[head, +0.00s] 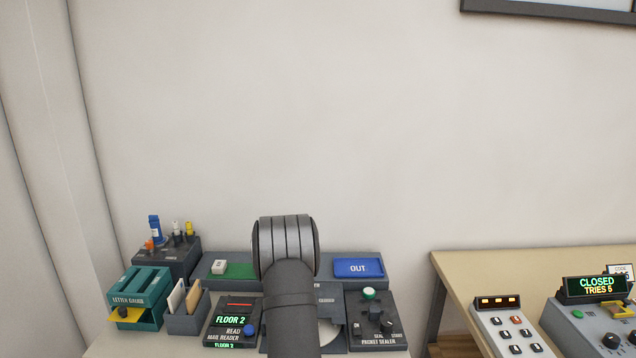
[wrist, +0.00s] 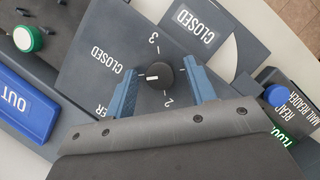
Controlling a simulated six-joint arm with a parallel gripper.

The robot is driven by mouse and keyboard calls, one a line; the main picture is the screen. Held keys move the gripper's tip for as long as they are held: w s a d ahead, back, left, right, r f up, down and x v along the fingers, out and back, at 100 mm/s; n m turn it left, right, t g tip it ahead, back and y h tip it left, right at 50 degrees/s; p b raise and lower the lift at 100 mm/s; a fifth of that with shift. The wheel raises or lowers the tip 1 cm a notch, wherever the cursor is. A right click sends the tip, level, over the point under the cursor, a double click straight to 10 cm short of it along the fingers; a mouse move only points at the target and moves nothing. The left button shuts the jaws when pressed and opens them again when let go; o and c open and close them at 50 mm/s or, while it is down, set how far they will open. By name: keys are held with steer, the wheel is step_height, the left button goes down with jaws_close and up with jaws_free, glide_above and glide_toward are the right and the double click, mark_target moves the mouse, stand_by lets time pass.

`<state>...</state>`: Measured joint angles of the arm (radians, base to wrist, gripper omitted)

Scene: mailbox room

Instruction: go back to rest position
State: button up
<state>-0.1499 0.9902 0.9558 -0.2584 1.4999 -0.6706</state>
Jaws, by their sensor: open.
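My gripper (wrist: 165,95) shows in the wrist view with its two blue-grey fingers apart. A black knob (wrist: 160,76) with a white pointer mark shows between the fingers, on a dark panel (wrist: 85,70) marked CLOSED, 2 and 3. I cannot tell how far above the knob the fingertips are. Nothing is seen held. In the head view my dark arm stands over the middle of the desk and hides my gripper and most of that panel.
The packet sealer (head: 376,318) with a green button and the blue OUT tray (head: 358,268) are right of my arm. The mail reader (head: 232,322), envelope holder (head: 187,308) and teal letter gauge (head: 138,298) are left. A second table (head: 455,275) holds a keypad (head: 510,325).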

steer(key=n+t, duration=0.1)
steer(key=n, duration=0.2)
steer(key=n+t, duration=0.1)
steer(key=n, duration=0.2)
steer(key=shift+s+a+r+h, duration=0.1)
steer(key=shift+a+r+h, duration=0.05)
steer(key=shift+h, duration=0.25)
steer(key=m+g, duration=0.1)
steer(key=m, duration=0.2)
steer(key=shift+m+y, duration=0.3)
steer(key=m, duration=0.1)
steer(key=m+g, duration=0.1)
steer(key=m, duration=0.1)
steer(key=shift+w+y, duration=0.2)
steer(key=shift+y, duration=0.1)
steer(key=v, duration=1.7)
steer(key=x, duration=1.7)
